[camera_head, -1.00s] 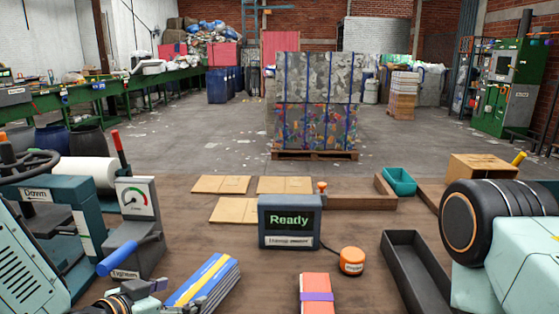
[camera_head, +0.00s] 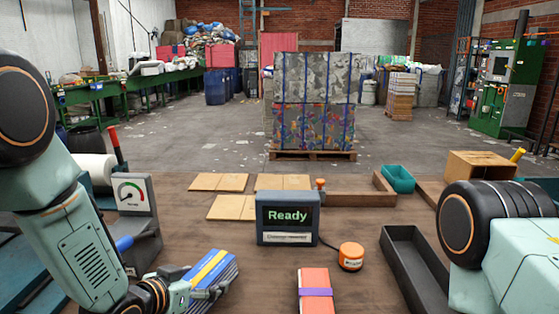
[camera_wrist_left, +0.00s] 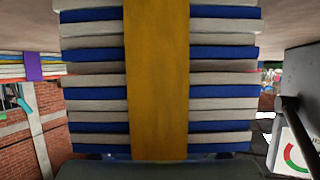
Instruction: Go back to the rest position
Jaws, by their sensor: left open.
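My left arm comes in from the left with its elbow raised. My left gripper (camera_head: 208,291) is open, low at the near left of the table. It is close against a bundle of blue and white layers with a yellow strap (camera_head: 214,265), and hides its near left part. In the left wrist view the strapped bundle (camera_wrist_left: 92,85) fills the middle, very near the camera. Whether the fingers touch it I cannot tell. On the right my right arm shows only in part, and its gripper is out of view.
A "Ready" display box (camera_head: 288,220) and an orange button (camera_head: 351,256) stand mid-table. A red bundle with a purple strap (camera_head: 315,293) lies at the front. A dark tray (camera_head: 402,250) is to the right. A gauge post (camera_head: 137,200) stands beside my left arm.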

